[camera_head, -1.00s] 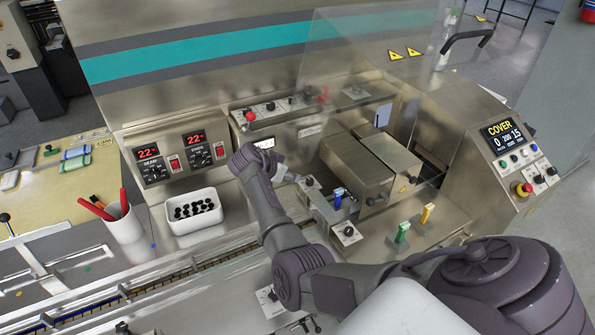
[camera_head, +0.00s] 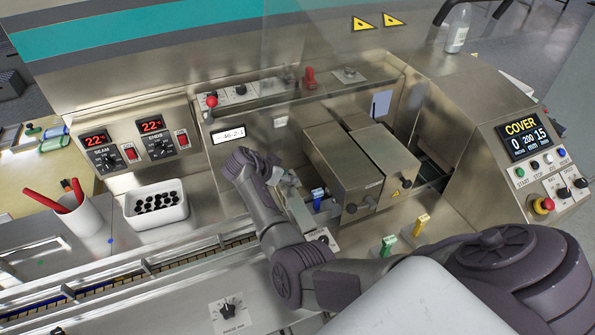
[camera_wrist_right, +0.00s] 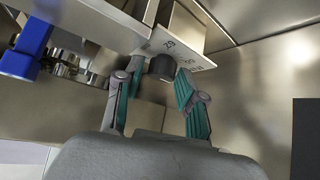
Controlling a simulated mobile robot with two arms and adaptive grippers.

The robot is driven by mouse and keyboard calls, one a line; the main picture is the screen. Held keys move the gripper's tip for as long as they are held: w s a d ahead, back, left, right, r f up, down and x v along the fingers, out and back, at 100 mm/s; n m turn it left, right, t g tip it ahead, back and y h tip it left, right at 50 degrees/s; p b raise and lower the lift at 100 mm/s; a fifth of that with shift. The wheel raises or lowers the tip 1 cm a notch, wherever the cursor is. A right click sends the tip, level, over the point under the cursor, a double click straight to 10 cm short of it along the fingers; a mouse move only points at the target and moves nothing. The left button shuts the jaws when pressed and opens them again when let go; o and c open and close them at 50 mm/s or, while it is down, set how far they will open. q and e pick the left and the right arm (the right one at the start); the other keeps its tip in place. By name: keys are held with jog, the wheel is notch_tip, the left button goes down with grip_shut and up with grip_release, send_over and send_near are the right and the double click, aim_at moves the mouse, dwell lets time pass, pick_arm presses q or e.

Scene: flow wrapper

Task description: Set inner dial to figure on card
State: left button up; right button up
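A white card reading "46-2-1" (camera_head: 229,135) sits on the machine's front panel, left of the steel blocks. My right gripper (camera_head: 292,178) is beside the left steel block, behind the blue-handled clamp. In the right wrist view, a black dial knob (camera_wrist_right: 162,67) stands on a white plate with printed figures (camera_wrist_right: 185,50), only partly readable. The right gripper (camera_wrist_right: 160,72) is open, with its fingertips on either side of this knob; contact cannot be told. In the head view the gripper hides this knob. Another dial (camera_head: 320,238) sits nearer the front, partly covered by my arm. My left gripper is not in view.
Steel blocks (camera_head: 345,165) stand right of the gripper. A blue clamp handle (camera_head: 317,198), also at left in the right wrist view (camera_wrist_right: 27,50), is close by. Green (camera_head: 387,245) and yellow (camera_head: 420,225) handles stand nearer the front. A clear cover is raised above.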

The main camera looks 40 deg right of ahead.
jog(key=shift+d+f, duration=0.15)
jog(key=shift+f, duration=0.15)
jog(key=shift+a+r, duration=0.15)
jog(key=shift+a, duration=0.05)
grip_shut()
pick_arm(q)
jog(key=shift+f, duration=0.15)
